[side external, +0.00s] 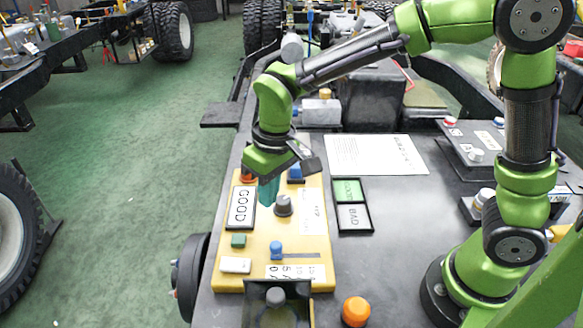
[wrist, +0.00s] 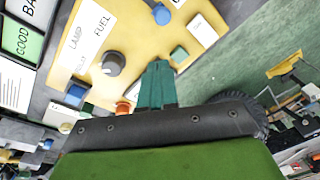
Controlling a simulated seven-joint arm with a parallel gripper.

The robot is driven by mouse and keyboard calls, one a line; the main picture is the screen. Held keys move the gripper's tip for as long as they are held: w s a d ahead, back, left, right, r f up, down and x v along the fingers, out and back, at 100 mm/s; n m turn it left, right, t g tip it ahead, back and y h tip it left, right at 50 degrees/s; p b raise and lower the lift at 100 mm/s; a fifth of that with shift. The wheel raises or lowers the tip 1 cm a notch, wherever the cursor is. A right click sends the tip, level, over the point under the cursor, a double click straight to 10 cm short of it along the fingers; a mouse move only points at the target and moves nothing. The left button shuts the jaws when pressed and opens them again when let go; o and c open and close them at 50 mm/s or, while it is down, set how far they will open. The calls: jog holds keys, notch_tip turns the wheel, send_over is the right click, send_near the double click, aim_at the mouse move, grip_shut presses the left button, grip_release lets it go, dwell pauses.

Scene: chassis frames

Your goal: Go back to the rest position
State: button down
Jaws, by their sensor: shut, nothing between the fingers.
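My gripper (side external: 268,190) is at the end of my green arm, low over the upper part of a yellow control panel (side external: 300,255). Its teal fingers are together and hold nothing; they also show in the wrist view (wrist: 157,70). In the side view the fingers are between the GOOD plate (side external: 241,207) and a grey knob (side external: 283,205). In the wrist view the knob (wrist: 114,63) is left of the fingertips and a small green block (wrist: 179,54) is just right of them. I cannot tell whether the fingertips touch the panel.
The panel also bears a blue slider (side external: 276,250), a white block (side external: 236,265) and a blue button (side external: 295,173). A green and white GOOD/BAD tray (side external: 353,217), a paper sheet (side external: 375,155) and an orange button (side external: 356,311) are to the right. Green floor is open at left.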

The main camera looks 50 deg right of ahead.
jog(key=s+d+r+m+t, duration=0.5)
jog(key=s+d+r, duration=0.5)
jog(key=s+d, duration=0.2)
jog(key=shift+s+d+t+y, duration=0.3)
jog(key=shift+d+t+y, duration=0.1)
jog(key=shift+d+t, duration=0.4)
